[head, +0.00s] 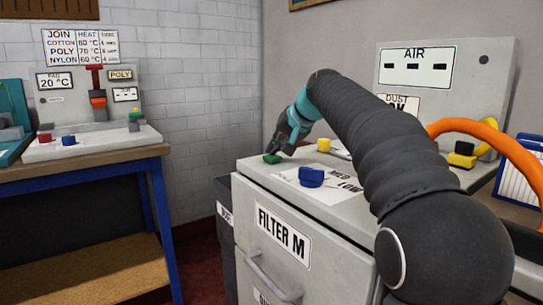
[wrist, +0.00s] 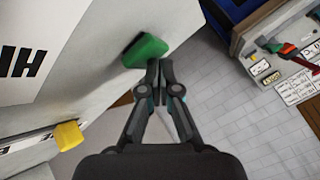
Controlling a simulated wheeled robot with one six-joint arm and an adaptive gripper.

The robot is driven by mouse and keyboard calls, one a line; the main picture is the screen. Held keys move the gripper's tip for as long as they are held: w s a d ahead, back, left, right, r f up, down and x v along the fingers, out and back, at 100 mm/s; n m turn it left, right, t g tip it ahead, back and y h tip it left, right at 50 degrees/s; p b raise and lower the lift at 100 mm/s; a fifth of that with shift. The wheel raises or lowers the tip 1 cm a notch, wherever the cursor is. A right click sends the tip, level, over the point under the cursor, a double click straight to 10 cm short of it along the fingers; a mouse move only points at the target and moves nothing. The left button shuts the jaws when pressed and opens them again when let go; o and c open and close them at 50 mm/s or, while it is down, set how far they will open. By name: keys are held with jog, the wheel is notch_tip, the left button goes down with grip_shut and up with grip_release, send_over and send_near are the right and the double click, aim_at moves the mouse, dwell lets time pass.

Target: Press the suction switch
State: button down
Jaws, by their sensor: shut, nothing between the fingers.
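A green switch (head: 272,159) sits at the far left corner of the grey cabinet top. It also shows in the wrist view (wrist: 146,50), just left of my fingertips. My gripper (head: 277,149) is shut and empty, pointing down right at this green switch. I cannot tell whether the fingertips touch it. In the wrist view my gripper (wrist: 160,68) shows its two fingers together. No label reading suction is legible, so I cannot confirm which control bears that name.
A blue knob (head: 311,177) and a yellow button (head: 323,145) stand on the same cabinet top. An AIR panel (head: 414,68) and an orange hose (head: 490,133) are at right. A bench (head: 90,158) with another machine stands at left.

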aim_at(274, 157)
dwell(0.4)
jog(key=shift+r+p, duration=0.9)
jog(key=shift+p, duration=0.1)
jog(key=shift+r, duration=0.1)
notch_tip(274, 157, up, 3)
jog(key=p, duration=0.3)
jog(key=shift+r, duration=0.2)
jog(key=shift+r+p, duration=0.3)
jog(key=shift+r, duration=0.9)
